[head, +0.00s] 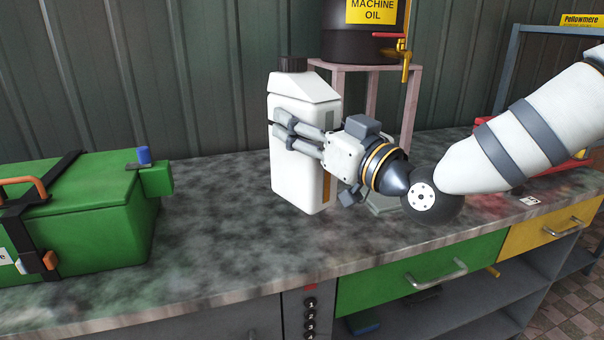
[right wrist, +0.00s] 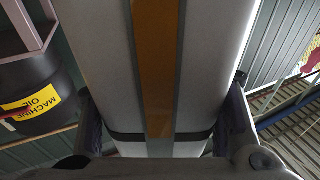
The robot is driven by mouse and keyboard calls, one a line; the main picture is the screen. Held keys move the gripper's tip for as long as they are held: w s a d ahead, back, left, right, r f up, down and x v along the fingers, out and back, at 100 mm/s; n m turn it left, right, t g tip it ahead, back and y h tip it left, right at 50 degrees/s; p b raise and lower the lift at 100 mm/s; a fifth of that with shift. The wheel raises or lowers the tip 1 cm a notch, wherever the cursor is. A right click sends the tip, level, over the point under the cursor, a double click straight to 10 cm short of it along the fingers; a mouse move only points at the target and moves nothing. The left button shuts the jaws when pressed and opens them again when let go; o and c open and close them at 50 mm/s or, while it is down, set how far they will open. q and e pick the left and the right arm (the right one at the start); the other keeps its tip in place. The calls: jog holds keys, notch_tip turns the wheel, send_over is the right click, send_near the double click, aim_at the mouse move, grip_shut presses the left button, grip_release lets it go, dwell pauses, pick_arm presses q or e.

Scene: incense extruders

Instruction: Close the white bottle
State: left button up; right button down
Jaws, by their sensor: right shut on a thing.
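The white bottle (head: 290,178) stands upright on the marbled countertop, with a dark cap (head: 293,64) on its top. The head view is too coarse to tell whether the cap is tight. My right gripper (head: 283,130) is shut around the bottle's body at mid height, coming from the right. In the right wrist view the bottle (right wrist: 205,60) fills the middle, with an orange-brown stripe down its side. The right gripper's fingers (right wrist: 160,130) lie along both sides of it. My left gripper is not in view.
A green box (head: 85,225) with a blue-topped block stands at the left. Behind the bottle, a machine oil drum (head: 350,45) with a yellow tap rests on a pinkish stand (head: 390,78). A red object (head: 565,163) lies at the right. Countertop (head: 215,225) between box and bottle is clear.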

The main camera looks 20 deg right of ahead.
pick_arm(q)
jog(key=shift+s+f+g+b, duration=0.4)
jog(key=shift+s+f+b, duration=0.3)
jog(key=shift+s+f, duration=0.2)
pick_arm(e)
jog(key=w+d+f, duration=0.1)
jog(key=w+f, duration=0.5)
jog(key=w, duration=0.1)
jog(key=shift+d, duration=0.3)
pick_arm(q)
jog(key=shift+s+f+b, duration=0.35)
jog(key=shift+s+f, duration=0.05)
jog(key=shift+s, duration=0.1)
pick_arm(e)
jog(key=f, duration=0.4)
jog(key=shift+w+d, duration=0.1)
jog(key=shift+w, duration=0.3)
